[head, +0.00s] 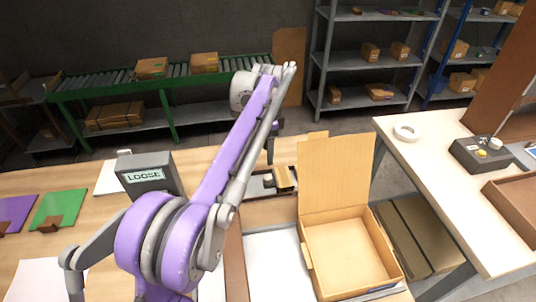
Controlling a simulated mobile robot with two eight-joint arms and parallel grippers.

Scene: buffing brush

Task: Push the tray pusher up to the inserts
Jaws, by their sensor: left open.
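A small grey tray (258,188) lies on the wooden bench, partly hidden behind my purple left arm. A tan block (284,178) sits at its right part, with a small pale piece (268,180) just left of it. I cannot tell for sure which of these is the tray pusher and which are inserts. My left gripper (270,158) points down just above and behind the tray, near these pieces. It is open, its fingers small and dark; I see nothing held. My right gripper is not in view.
An open cardboard box (340,255) stands right of the tray, its flap (334,172) upright. A grey sign (147,175) reading "LOOSE" stands left of my arm. A green board (60,208) lies farther left. A white table (430,165) with a tape roll (406,133) is at right.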

